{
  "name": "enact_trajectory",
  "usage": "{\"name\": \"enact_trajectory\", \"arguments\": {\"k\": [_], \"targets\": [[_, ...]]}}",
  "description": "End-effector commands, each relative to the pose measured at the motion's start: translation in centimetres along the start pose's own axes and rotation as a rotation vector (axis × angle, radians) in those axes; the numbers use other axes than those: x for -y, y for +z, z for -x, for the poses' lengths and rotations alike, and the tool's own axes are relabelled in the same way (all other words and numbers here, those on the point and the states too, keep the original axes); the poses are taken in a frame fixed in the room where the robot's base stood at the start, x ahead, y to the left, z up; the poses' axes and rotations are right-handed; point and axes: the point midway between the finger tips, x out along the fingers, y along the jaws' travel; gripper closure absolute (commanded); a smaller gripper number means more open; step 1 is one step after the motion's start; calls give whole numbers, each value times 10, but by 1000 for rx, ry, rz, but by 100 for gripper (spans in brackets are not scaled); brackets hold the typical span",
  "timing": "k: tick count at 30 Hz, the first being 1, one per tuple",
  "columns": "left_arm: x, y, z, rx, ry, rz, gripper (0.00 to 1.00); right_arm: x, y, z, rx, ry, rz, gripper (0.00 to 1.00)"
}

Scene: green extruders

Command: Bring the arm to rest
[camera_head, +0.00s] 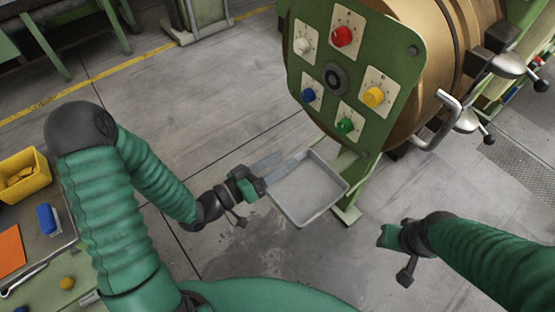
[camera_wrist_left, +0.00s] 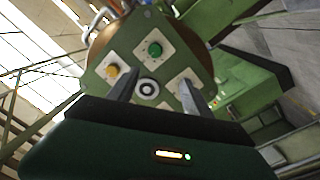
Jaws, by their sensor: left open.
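My left arm (camera_head: 110,210) comes in from the left in a green sleeve. My left gripper (camera_head: 276,168) is open and empty, with its two grey fingers over the left part of a grey tray (camera_head: 325,208) in the head view. In the left wrist view its fingers (camera_wrist_left: 162,98) stand apart with nothing between them and point toward the green knob panel. My right arm (camera_head: 490,255) comes in from the right. Its gripper (camera_head: 385,237) is partly seen, and its jaw state is unclear.
A green panel (camera_head: 378,38) with red, white, blue, yellow and green knobs is mounted on a brass-coloured drum (camera_head: 425,75). Metal handles (camera_head: 450,108) stick out at right. A bench with a yellow bin (camera_head: 22,176) is at left. Grey floor (camera_head: 190,105) lies open between.

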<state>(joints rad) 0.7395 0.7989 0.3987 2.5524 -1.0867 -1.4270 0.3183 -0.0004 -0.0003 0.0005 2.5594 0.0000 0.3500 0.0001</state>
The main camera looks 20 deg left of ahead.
Motion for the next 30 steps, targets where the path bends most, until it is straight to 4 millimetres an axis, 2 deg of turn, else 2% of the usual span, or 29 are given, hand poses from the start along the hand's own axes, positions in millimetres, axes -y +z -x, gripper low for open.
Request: {"name": "enact_trajectory", "arguments": {"k": [1,16,19,21,24,26,28,30], "targets": [[-4,-3,3,2,0,1,42,0,-2,7,0,0,0,64],[1,2,7,10,-5,-6,42,0,-1,6,1,0,-1,64],[15,17,4,113,-74,-67,42,0,-1,6,1,0,-1,64],[38,35,5,262,-186,-154,42,0,-1,6,1,0,-1,64],[79,50,24,511,-418,-284,42,0,-1,6,1,0,-1,64],[94,49,45,644,-563,-326,42,0,-1,6,1,0,-1,64],[99,43,72,775,-714,-328,42,0,-1,6,1,0,-1,64],[89,39,97,876,-827,-282,42,0,-1,6,1,0,-1,64]]}}
